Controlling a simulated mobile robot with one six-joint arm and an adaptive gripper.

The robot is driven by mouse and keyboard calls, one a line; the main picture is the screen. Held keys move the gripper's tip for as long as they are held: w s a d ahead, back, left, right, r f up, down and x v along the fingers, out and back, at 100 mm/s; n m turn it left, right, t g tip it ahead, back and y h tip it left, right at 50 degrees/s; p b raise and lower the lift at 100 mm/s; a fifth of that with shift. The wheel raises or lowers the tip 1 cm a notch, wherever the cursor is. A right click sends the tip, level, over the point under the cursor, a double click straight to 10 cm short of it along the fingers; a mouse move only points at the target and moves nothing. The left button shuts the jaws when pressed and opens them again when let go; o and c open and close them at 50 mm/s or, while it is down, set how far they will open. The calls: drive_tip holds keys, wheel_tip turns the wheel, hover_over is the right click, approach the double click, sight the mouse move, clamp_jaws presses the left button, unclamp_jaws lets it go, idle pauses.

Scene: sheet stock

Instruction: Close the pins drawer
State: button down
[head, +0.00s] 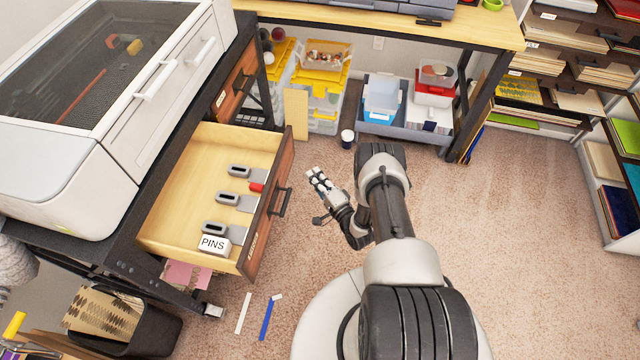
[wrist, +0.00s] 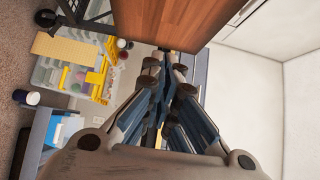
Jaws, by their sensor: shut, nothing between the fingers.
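The pins drawer (head: 190,190) stands pulled out from under the bench in the head view. It has a wooden front (head: 262,225) with a dark handle (head: 280,200), and inside lie several grey metal pieces, a small red piece and a white block labelled PINS (head: 214,244). My gripper (head: 318,178) is shut and empty, to the right of the drawer front and apart from it. In the wrist view my gripper's fingers (wrist: 167,62) are together, with a wooden panel (wrist: 175,20) beyond them; I cannot tell whether they touch it.
A second drawer (head: 235,80) under the bench sits behind the open one. A tan board (head: 296,114) and yellow-lidded bins (head: 325,85) stand beyond. A dark cup (head: 347,138) is on the carpet. A blue strip (head: 267,318) lies near the bench leg. Carpet to the right is clear.

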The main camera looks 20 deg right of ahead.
sight(289, 155)
drive_tip(key=shift+w+a+b, duration=0.25)
drive_tip(key=shift+w+a, duration=0.4)
drive_tip(key=shift+w, duration=0.45)
drive_tip(key=shift+w+a+b, duration=0.3)
drive_tip(key=shift+w+a, duration=0.35)
drive_tip(key=shift+w, duration=0.45)
drive_tip(key=shift+w+a+b, duration=0.25)
drive_tip(key=shift+w+a, duration=0.4)
drive_tip(key=shift+w, duration=0.45)
